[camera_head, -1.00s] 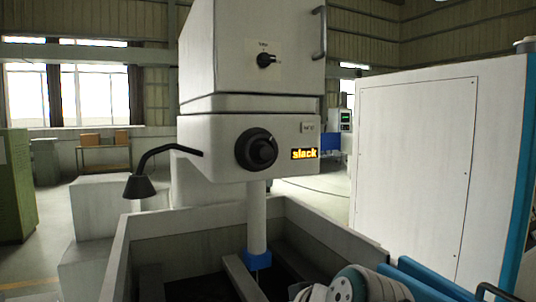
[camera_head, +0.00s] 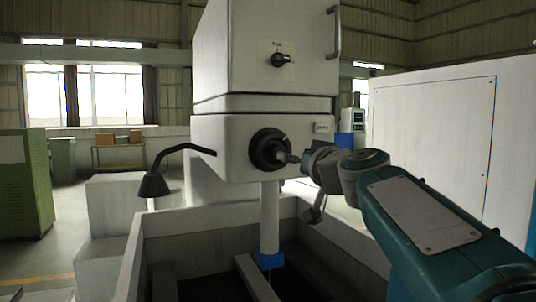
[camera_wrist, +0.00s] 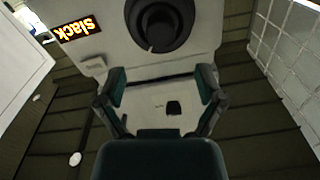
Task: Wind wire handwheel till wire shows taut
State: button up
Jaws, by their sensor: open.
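The black wire handwheel (camera_head: 268,150) is on the front of the white machine head. It also shows at the top of the wrist view (camera_wrist: 160,25). My gripper (camera_head: 290,158) is close in front of the handwheel's right side in the head view. In the wrist view my gripper (camera_wrist: 160,78) has its two fingers spread with nothing between them, and the wheel is beyond the fingertips. Whether a finger touches the wheel I cannot tell. The amber display (camera_wrist: 76,30) reads "slack", appearing tilted and upside down. My arm hides it in the head view.
A smaller black knob (camera_head: 281,60) and a grey handle (camera_head: 336,30) are higher on the machine. A black lamp (camera_head: 154,184) hangs at left. The white tank wall (camera_head: 195,219) surrounds the column (camera_head: 269,220) below. A white cabinet (camera_head: 430,135) stands at right.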

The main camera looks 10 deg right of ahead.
aim_at(275, 151)
jog(key=x, duration=0.8)
jog(key=shift+w+a, duration=0.1)
jog(key=shift+w, duration=0.3)
jog(key=c, duration=1.1)
